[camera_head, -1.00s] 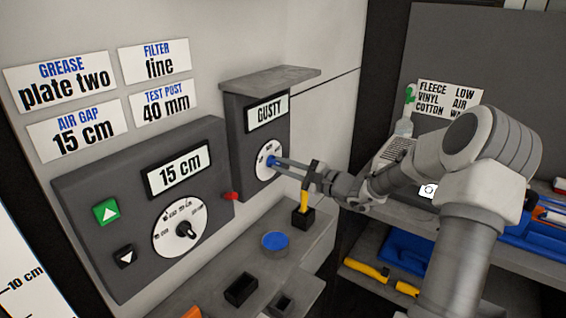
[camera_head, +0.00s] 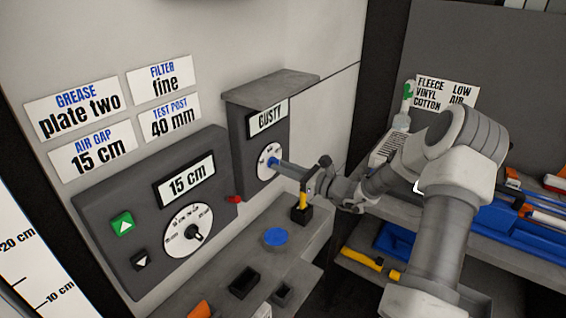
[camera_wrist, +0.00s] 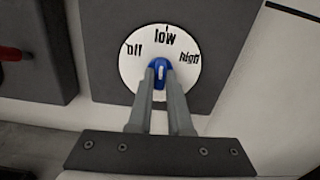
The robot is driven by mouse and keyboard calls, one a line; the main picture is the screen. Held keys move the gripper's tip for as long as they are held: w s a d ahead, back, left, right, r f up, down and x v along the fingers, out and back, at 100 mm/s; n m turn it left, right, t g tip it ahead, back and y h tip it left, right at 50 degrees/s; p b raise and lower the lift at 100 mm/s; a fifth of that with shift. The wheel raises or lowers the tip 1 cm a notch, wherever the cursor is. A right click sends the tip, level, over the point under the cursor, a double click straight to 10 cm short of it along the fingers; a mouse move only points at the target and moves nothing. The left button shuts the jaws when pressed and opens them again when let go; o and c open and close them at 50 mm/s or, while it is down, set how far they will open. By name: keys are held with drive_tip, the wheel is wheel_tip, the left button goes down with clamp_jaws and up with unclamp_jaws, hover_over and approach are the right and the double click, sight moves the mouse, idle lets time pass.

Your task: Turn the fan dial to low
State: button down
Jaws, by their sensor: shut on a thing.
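The fan dial is a white disc (camera_wrist: 133,74) marked off, low and high, with a blue knob (camera_wrist: 160,63) at its centre. The knob's white line stands nearly upright in the wrist view, towards "low" at the top. My gripper (camera_wrist: 159,76) is shut on the blue knob, one finger on each side. In the head view my gripper (camera_head: 277,164) reaches the dial from the right and its fingertips hide part of the knob.
A grey panel (camera_head: 100,215) with a 15 cm display, arrow buttons and another dial is left of the fan box. A red knob (camera_head: 234,199) sits between them. A yellow-handled tool (camera_head: 303,201) stands in a black holder just below my gripper.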

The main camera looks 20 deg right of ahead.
drive_tip(key=shift+m, duration=0.4)
drive_tip(key=c, duration=0.8)
unclamp_jaws()
drive_tip(key=shift+c, duration=0.2)
drive_tip(key=shift+s, duration=0.1)
drive_tip(key=v, duration=1.7)
drive_tip(key=shift+d+b, duration=0.15)
drive_tip(key=shift+b, duration=0.3)
drive_tip(key=shift+s+f, duration=0.1)
